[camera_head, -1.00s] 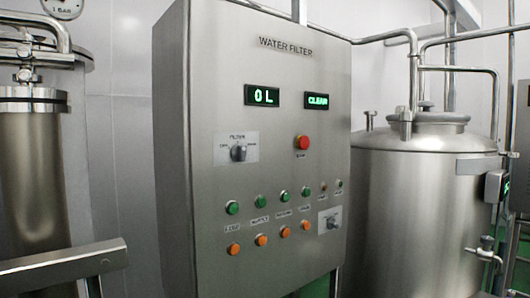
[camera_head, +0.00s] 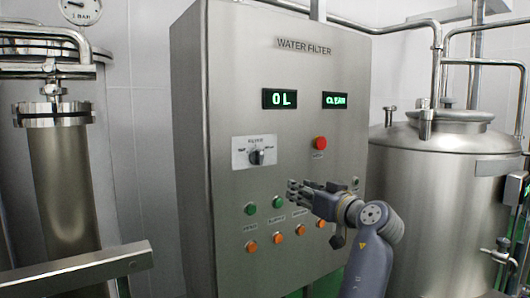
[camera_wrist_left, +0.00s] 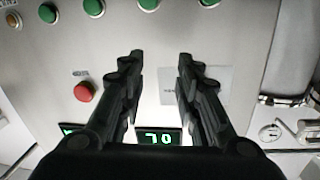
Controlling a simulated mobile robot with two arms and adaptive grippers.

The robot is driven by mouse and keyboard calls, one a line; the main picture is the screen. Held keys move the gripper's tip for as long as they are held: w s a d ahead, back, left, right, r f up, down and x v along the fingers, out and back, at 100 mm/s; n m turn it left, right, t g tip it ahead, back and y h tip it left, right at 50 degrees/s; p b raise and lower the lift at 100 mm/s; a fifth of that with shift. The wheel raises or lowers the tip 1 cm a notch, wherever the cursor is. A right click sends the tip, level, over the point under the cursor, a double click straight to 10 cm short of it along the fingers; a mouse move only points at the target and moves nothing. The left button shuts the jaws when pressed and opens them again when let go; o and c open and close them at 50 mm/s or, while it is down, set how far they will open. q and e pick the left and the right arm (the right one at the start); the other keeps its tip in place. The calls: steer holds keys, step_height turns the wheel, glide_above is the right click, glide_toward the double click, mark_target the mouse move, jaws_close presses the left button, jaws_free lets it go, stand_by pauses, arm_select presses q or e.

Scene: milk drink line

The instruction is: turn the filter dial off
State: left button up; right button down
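The filter dial (camera_head: 257,157) is a dark knob on a white plate, at the left of the steel WATER FILTER cabinet (camera_head: 300,80). Which way its pointer faces is too small to tell. My left gripper (camera_head: 291,190) is in front of the cabinet, to the right of and lower than the dial, apart from it. In the left wrist view, which is upside down, the gripper (camera_wrist_left: 159,62) has its two dark fingers spread with nothing between them. A pale plate (camera_wrist_left: 222,82) shows there behind the right finger, which hides part of it. My right gripper is not in view.
A red button (camera_head: 320,143) sits right of the dial. Green buttons (camera_head: 250,209) and orange buttons (camera_head: 252,246) lie below; my gripper covers some. A steel tank (camera_head: 440,190) stands at right and a rail (camera_head: 75,272) at lower left.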

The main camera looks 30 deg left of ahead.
mark_target(262, 158)
arm_select(q)
steer(key=s+a+r+n+g+y, duration=0.1)
steer(key=s+r+n+g, duration=0.15)
steer(key=s+r, duration=0.35)
steer(key=shift+n+t, duration=0.35)
steer(key=p+x, duration=0.1)
steer(key=x, duration=0.2)
steer(key=r+p+x, duration=0.1)
steer(key=p+x, duration=0.1)
steer(key=x, duration=0.1)
steer(key=w+p+x, duration=0.1)
steer(key=x, duration=0.3)
steer(key=shift+w+d+r+p, duration=0.1)
steer(key=shift+w+r+p, duration=0.05)
steer(key=shift+r+p, duration=0.15)
steer(key=shift+w+a+f, duration=0.15)
steer(key=shift+w+a, duration=0.2)
steer(key=shift+a, duration=0.25)
jaws_close()
